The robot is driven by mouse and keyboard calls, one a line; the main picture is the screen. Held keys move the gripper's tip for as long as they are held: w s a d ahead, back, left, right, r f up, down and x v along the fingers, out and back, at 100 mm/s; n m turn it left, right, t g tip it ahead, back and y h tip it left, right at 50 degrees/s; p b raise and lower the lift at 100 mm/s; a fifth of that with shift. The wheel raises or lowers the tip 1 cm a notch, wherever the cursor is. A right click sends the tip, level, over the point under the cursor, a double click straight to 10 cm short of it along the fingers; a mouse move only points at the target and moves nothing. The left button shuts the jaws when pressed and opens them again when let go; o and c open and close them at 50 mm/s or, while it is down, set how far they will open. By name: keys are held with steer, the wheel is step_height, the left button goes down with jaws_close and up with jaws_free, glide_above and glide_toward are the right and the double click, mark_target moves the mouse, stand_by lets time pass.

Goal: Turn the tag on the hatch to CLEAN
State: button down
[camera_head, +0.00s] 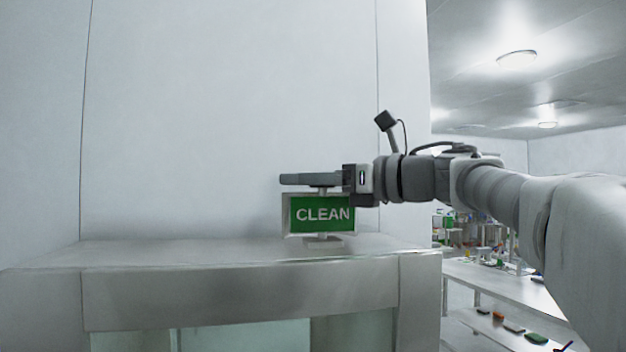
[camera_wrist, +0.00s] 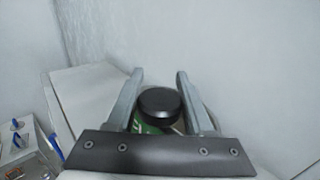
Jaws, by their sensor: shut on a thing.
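The tag (camera_head: 322,214) stands upright on top of the hatch (camera_head: 240,297), with a green face reading CLEAN toward the head camera. My gripper (camera_head: 300,180) reaches in level from the right, just above the tag. Its fingers are shut on the round black knob (camera_wrist: 160,102) on top of the tag. In the wrist view the knob sits between the two fingers, and part of the tag's green face (camera_wrist: 143,129) shows below it. The tag's back is hidden in the head view.
A pale wall panel (camera_head: 230,110) rises close behind the hatch top. The hatch top is bare to the left of the tag. At right, beyond my arm, a long bench (camera_head: 485,280) holds several items.

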steer(key=shift+c, duration=1.4)
jaws_free()
steer(key=b+v, duration=0.1)
steer(key=v, duration=1.6)
steer(key=shift+s+d+f, duration=0.1)
steer(key=shift+d, duration=0.05)
